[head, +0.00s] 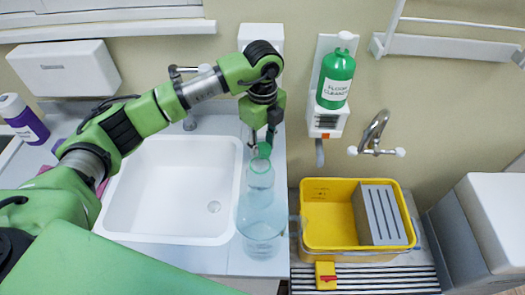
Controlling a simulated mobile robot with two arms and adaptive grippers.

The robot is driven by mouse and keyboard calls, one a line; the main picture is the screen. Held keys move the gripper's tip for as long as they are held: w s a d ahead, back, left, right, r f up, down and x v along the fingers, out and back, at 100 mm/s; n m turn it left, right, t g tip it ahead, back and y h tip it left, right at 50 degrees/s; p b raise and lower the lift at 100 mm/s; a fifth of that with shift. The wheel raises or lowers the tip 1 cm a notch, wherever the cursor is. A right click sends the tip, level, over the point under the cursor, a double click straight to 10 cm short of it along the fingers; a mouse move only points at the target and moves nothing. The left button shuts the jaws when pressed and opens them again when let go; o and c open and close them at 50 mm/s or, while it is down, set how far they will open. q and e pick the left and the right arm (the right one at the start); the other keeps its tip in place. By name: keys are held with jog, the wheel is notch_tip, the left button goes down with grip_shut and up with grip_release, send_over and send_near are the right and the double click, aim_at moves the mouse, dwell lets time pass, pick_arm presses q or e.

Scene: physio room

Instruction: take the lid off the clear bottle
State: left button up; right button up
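The clear bottle (261,205) stands upright on the counter's right end, beside the sink. It is pale and see-through, with a green lid (263,150) on its top. My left gripper (262,143) comes from above and points down at the lid. Its two dark fingers are spread apart, one toward each side of the lid's top. I cannot tell whether they touch or grip it. My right gripper is not in view.
A white sink (170,190) lies left of the bottle. A yellow bucket (330,225) with a grey insert stands to the right on a slatted grate. A green floor cleaner bottle (336,75) hangs on the wall above. A purple-labelled bottle (22,120) stands far left.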

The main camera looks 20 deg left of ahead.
aim_at(262, 149)
pick_arm(q)
jog(key=shift+a+f, duration=0.15)
jog(key=shift+f, duration=0.45)
notch_tip(262, 149, down, 3)
jog(key=shift+r+p, duration=0.1)
jog(key=shift+p, duration=0.45)
jog(key=shift+f, duration=0.35)
jog(key=o, duration=1.2)
jog(key=shift+o, duration=0.2)
